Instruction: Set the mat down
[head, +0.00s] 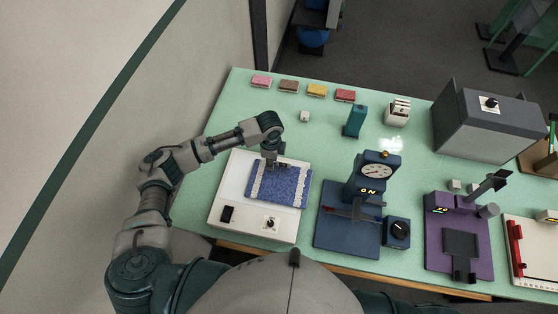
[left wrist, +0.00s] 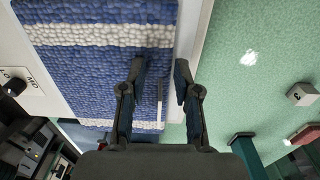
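The mat (head: 282,187) is blue and nubbly with a white stripe near each end. It lies over the white machine (head: 229,196), which has a black switch and a dial at its front. In the left wrist view the mat (left wrist: 100,70) fills the left half. My left gripper (head: 270,162) is above the mat's far edge. Its fingers (left wrist: 158,78) are apart, one over the mat and the other at its edge; the gap shows between them. Whether they touch the mat is not clear. My right gripper is out of view.
Several coloured pads, including a yellow one (head: 317,90), lie along the table's back. A blue gauge press (head: 372,180), a purple device (head: 458,245) and a grey box (head: 485,125) stand to the right. Green table (head: 225,125) is bare beyond the white machine.

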